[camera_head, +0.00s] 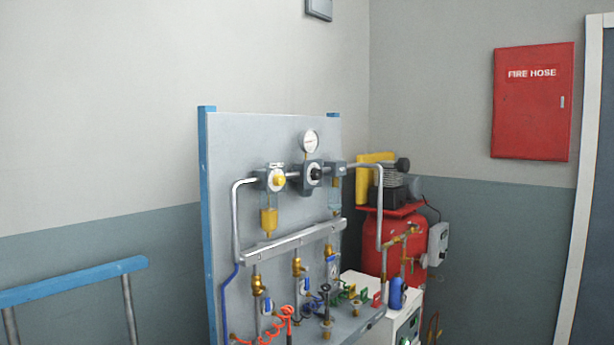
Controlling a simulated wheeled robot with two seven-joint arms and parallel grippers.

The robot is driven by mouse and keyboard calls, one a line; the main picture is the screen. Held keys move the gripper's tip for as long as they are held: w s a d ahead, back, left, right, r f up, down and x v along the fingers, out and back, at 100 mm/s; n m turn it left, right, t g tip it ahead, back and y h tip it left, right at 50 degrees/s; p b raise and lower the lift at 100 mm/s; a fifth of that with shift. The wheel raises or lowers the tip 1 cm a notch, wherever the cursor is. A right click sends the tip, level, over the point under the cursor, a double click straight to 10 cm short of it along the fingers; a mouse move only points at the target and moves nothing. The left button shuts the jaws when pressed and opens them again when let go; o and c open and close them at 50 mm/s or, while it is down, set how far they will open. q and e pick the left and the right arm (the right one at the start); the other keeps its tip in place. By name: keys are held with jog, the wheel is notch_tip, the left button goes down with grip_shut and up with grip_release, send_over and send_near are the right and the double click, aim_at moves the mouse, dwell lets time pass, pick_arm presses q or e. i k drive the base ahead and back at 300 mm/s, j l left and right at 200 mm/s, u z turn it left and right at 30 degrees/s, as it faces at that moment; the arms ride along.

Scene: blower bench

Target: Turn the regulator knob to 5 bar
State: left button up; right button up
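A grey panel (225,160) with blue side posts stands in the middle of the head view. Near its top is a regulator block with a black round knob (315,173) facing out. A white round pressure gauge (310,141) sits just above the knob; its needle and scale are too small to read. A filter unit with a yellow round part (278,181) and an amber bowl (268,220) is left of the knob. Another unit with a clear bowl (335,200) is on its right. Neither of my grippers shows in this view.
A grey manifold bar (290,242) crosses the panel, with brass valves and coiled hoses below. A red compressor tank (400,240) and a white cabinet (365,287) stand at right. A blue rail (75,281) is at lower left. A red fire hose box (533,103) hangs on the wall.

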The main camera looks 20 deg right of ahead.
aim_at(316, 174)
jog(key=i+l+u, duration=0.1)
jog(key=l, duration=0.5)
jog(key=i+l, duration=0.1)
jog(key=l, duration=0.5)
jog(key=i+l+u, duration=0.15)
jog(key=l, duration=1.05)
jog(key=i+l+u, duration=0.15)
jog(key=l, duration=0.75)
jog(key=i+l+u, duration=0.15)
jog(key=l, duration=0.8)
jog(key=i+l+u, duration=0.2)
jog(key=l, duration=0.75)
jog(key=i+l+u, duration=0.15)
jog(key=l, duration=0.8)
jog(key=i+l, duration=0.1)
jog(key=l, duration=0.55)
